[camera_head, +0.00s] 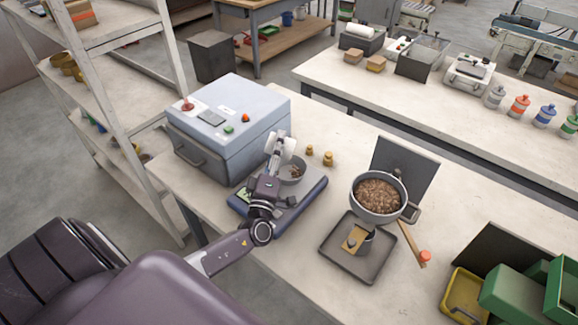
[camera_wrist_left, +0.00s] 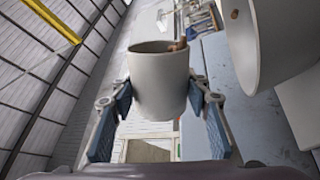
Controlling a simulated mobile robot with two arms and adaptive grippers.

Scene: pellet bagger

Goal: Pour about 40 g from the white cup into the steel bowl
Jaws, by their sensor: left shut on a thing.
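My left gripper (camera_head: 276,156) is shut on the white cup (camera_wrist_left: 160,85), with a finger on each side of it in the left wrist view. The cup (camera_head: 288,146) is held above the scale and appears tipped far onto its side, with brown pellets at its lip. The steel bowl (camera_head: 293,170) stands on the blue scale (camera_head: 308,199), just right of the gripper, with some brown pellets inside. A large pale vessel beside the cup in the left wrist view looks like this bowl (camera_wrist_left: 270,45). My right gripper is not in view.
A blue-grey machine (camera_head: 229,125) stands close behind and left of the scale. Two small brass weights (camera_head: 328,158) lie behind it. A pellet-filled pan (camera_head: 379,211) stands above a dark tray (camera_head: 340,268) at the right. Green bins (camera_head: 518,298) are at the lower right.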

